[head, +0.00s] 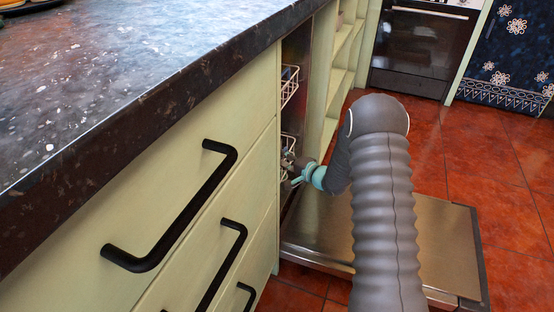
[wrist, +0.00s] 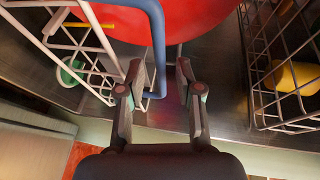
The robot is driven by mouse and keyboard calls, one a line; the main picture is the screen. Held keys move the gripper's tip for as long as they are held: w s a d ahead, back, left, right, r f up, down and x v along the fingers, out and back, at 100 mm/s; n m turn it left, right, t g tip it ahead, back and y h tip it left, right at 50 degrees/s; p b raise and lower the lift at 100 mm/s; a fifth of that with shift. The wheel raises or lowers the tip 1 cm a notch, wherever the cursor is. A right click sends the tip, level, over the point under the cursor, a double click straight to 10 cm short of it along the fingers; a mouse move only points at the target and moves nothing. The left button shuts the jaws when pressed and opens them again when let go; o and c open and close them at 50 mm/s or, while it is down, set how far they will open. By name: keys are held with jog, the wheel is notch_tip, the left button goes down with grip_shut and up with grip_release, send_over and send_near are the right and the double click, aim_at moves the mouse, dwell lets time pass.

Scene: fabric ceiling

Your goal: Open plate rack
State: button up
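The dishwasher stands open under the counter, its door (head: 400,250) lowered flat. Inside, a white wire rack (head: 290,88) shows high up and another wire rack (head: 287,145) lower down; I cannot tell which is the plate rack. My gripper (head: 297,176) is at the lower rack, at the opening. In the wrist view my gripper (wrist: 160,75) is open, its two fingers apart. A blue bar (wrist: 158,45) crosses the gap between the fingers; contact cannot be told. White rack wires (wrist: 75,45) are close to the left finger.
A red round item (wrist: 205,22) lies beyond the fingers. Drawers with black handles (head: 180,210) flank the opening at left. Red tiled floor (head: 510,200) is free at right.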

jog(key=shift+x, duration=0.9)
grip_shut()
jog(key=shift+s, duration=0.1)
